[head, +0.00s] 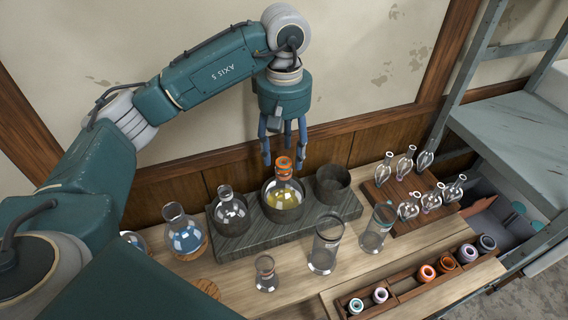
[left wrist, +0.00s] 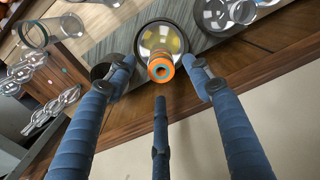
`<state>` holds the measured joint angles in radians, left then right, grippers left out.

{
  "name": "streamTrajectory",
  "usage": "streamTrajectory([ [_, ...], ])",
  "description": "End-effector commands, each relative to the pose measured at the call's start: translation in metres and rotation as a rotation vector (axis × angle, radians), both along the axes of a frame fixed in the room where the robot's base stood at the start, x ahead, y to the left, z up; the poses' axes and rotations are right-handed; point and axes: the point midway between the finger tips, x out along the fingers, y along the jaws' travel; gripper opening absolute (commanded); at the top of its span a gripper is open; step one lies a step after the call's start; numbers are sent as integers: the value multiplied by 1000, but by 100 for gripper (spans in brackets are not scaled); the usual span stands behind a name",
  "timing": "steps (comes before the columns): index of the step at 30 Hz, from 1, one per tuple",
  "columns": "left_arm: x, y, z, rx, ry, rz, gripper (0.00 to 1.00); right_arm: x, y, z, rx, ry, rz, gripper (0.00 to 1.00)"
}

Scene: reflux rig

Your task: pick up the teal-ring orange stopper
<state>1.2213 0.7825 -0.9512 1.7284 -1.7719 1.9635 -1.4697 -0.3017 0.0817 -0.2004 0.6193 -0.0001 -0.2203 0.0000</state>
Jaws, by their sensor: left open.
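The orange stopper (head: 284,166) sits in the neck of a round flask of yellow liquid (head: 285,196). The flask stands in the middle cup of a dark grey block. In the left wrist view the stopper (left wrist: 160,68) shows a teal ring on its top. My left gripper (head: 284,148) points down just above the stopper, open and empty. In the left wrist view its blue fingers (left wrist: 159,75) are spread, with the stopper between the two outer fingertips. I cannot tell whether any finger touches it. My right gripper is not in view.
An empty flask (head: 230,211) stands left of the yellow one, and an empty cup (head: 332,184) is on its right. Beakers (head: 326,243) stand in front. A wooden rack (head: 403,296) holds several stoppers. A wall closes off the back.

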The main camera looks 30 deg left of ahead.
Motion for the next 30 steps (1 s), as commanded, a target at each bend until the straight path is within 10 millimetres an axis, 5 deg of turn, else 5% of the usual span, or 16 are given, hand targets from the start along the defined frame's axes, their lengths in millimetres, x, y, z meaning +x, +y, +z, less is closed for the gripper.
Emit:
streamTrajectory([
  [6,-1,2,-23,1,1,0,51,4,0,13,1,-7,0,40],
  [13,0,1,-26,1,-1,-1,51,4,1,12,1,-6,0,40],
  [20,0,1,-26,1,-1,0,10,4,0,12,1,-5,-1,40],
  [30,0,1,-25,1,-1,0,10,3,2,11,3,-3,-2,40],
])
